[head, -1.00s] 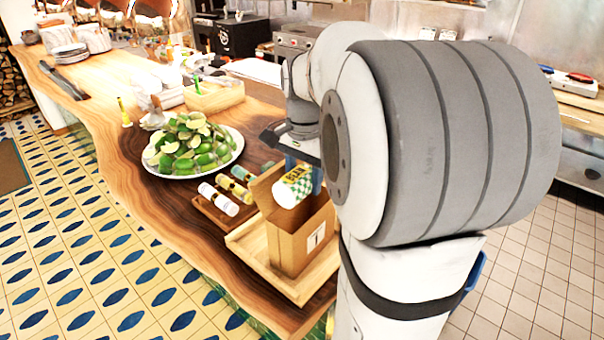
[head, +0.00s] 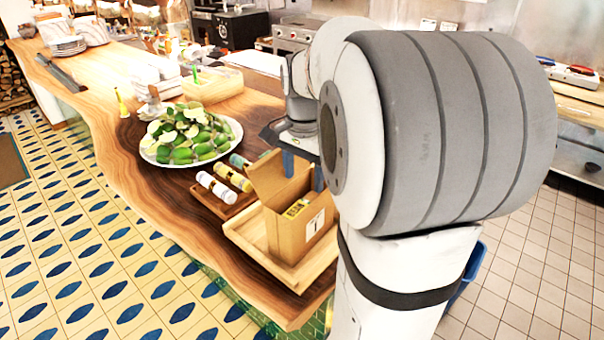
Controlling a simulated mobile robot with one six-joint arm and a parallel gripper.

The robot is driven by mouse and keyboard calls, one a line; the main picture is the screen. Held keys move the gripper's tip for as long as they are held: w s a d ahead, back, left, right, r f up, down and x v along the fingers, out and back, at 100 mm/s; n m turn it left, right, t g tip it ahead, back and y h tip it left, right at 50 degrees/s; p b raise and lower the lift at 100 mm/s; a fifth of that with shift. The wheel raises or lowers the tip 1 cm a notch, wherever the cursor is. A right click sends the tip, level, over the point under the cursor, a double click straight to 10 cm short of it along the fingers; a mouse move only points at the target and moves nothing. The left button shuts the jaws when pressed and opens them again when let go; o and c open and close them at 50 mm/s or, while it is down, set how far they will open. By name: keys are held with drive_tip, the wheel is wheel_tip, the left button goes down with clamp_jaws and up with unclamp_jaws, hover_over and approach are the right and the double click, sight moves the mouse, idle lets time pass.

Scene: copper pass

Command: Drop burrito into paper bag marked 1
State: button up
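The brown paper bag (head: 287,240) marked 1 stands upright and open on a light wooden tray (head: 253,250) at the counter's near end. The burrito (head: 296,209) is inside the bag; only its yellow printed part shows at the opening, and the bag's walls hide the rest. My gripper (head: 303,169) is above and behind the bag. Its two blue fingers stand apart with nothing visible between them, though the bag's flap and my arm partly cover them.
Several wrapped rolls (head: 218,188) lie on a dark board (head: 202,198) left of the bag. A plate (head: 233,128) of cut green fruit stands behind them. A wooden box (head: 213,84) is farther back.

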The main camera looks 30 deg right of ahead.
drive_tip(key=shift+o, duration=1.3)
wheel_tip(320, 180, up, 8)
drive_tip(key=shift+b, duration=0.4)
